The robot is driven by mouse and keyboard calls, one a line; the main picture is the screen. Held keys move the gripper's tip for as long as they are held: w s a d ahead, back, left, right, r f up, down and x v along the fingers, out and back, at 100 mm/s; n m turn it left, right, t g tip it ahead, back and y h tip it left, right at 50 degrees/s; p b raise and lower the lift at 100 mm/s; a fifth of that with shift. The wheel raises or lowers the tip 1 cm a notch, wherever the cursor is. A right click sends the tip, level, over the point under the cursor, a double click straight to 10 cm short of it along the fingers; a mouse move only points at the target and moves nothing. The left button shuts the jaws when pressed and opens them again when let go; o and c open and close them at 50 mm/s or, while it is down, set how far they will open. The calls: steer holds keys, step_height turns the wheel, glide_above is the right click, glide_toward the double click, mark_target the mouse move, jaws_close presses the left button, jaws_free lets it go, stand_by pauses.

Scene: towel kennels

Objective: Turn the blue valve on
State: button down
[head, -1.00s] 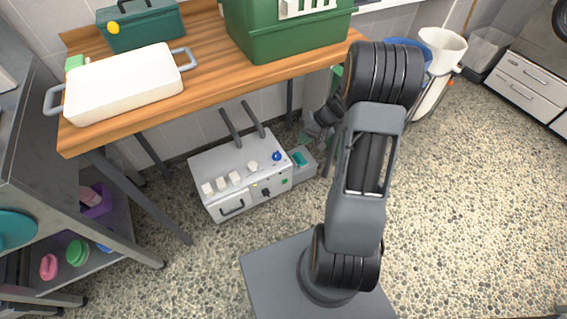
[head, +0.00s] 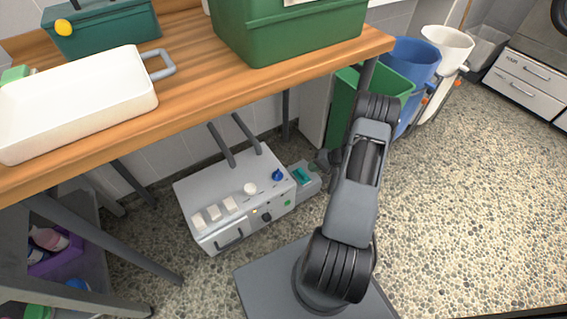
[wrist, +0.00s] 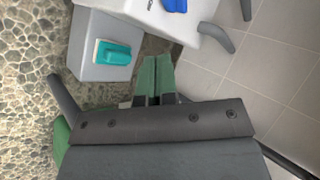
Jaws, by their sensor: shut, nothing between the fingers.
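The blue valve (head: 278,175) is a small blue knob on the top right of a white box-shaped machine (head: 205,185) on the floor under the table. In the wrist view the blue valve (wrist: 176,5) is cut by the top edge. My gripper (wrist: 157,72) shows green fingers pressed together with nothing between them. In the head view my gripper (head: 314,168) is small and partly hidden by my arm, right of the valve.
A green bin (head: 343,105) stands close behind my arm. The pebbled floor at right is clear.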

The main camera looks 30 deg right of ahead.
mark_target(279, 172)
steer(key=b+x, duration=0.1)
steer(key=x, duration=0.3)
steer(key=r+b+x, duration=0.1)
steer(key=x, duration=0.3)
steer(key=w+b+x, duration=0.1)
steer(key=b+x, duration=0.1)
steer(key=x, duration=0.2)
steer(key=shift+w+a+r, duration=0.1)
steer(key=shift+w+a, duration=0.1)
steer(key=shift+a, duration=0.25)
steer(key=shift+w+a, duration=0.45)
steer(key=shift+a, duration=0.1)
